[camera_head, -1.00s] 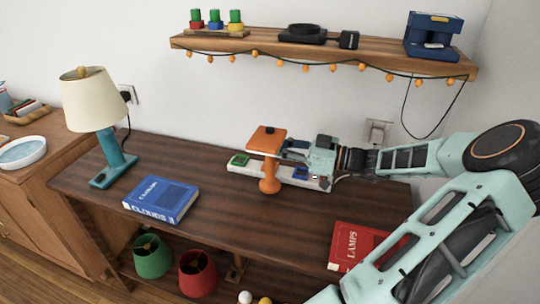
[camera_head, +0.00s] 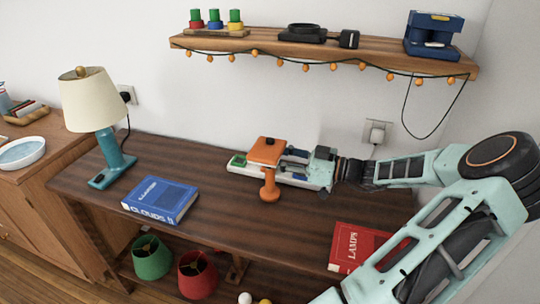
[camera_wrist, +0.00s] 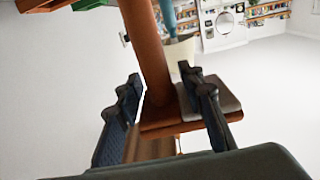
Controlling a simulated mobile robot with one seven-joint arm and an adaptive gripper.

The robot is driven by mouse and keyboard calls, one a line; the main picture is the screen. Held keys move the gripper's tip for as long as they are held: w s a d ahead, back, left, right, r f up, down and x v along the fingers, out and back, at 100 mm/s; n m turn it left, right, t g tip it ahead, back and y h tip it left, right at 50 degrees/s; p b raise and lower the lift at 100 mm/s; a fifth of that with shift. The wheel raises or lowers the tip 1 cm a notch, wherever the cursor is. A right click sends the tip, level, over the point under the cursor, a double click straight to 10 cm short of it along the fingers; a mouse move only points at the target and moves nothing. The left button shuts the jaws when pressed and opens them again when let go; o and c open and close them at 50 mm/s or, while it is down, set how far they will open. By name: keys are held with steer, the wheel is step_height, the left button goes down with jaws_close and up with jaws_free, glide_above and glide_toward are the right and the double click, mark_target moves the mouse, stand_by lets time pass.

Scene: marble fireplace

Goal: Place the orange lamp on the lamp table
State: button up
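The orange lamp (camera_head: 270,178) has a square plate on top, a slim post and a rounded lower end; no shade shows on it. Exact finger contact is partly hidden.
A blue lamp (camera_head: 108,150) and blue book (camera_head: 160,198) are left, a red book (camera_head: 355,247) front right. Green (camera_head: 152,257) and red (camera_head: 197,273) shades are below. A shelf (camera_head: 375,52) hangs above.

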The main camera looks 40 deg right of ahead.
steer(key=v, duration=0.7)
steer(key=shift+s+d, duration=0.15)
steer(key=shift+s, duration=0.1)
steer(key=shift+r, duration=0.15)
